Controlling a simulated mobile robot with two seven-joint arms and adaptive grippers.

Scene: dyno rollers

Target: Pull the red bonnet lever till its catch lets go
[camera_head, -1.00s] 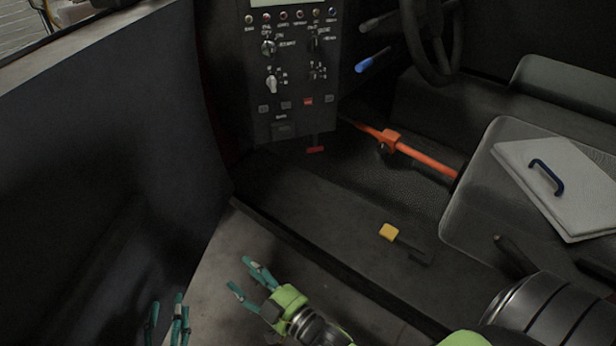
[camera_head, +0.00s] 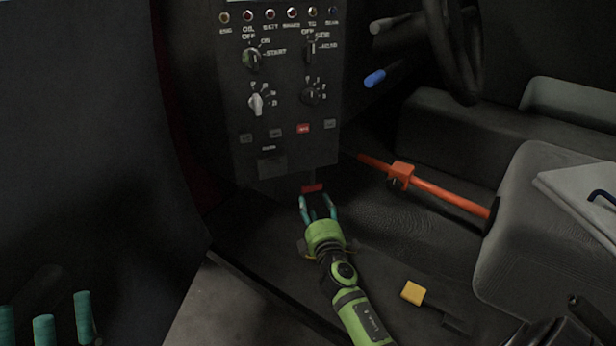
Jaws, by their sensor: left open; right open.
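The red bonnet lever (camera_head: 313,188) hangs just under the control panel (camera_head: 280,110), low in the footwell. My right gripper (camera_head: 318,203) is open, with its two teal fingertips just below the lever and pointing up at it. The fingers look close to the lever's sides, but I cannot tell whether they touch it. My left gripper (camera_head: 58,318) is open at the bottom left corner, far from the lever; only its teal fingers show.
An orange bar with a clamp (camera_head: 402,174) runs across the footwell to the right of the lever. A yellow-tipped lever (camera_head: 413,293) stands at the sill. A blue-tipped stalk (camera_head: 375,78) and the steering wheel (camera_head: 452,50) are above. The door panel (camera_head: 90,130) fills the left.

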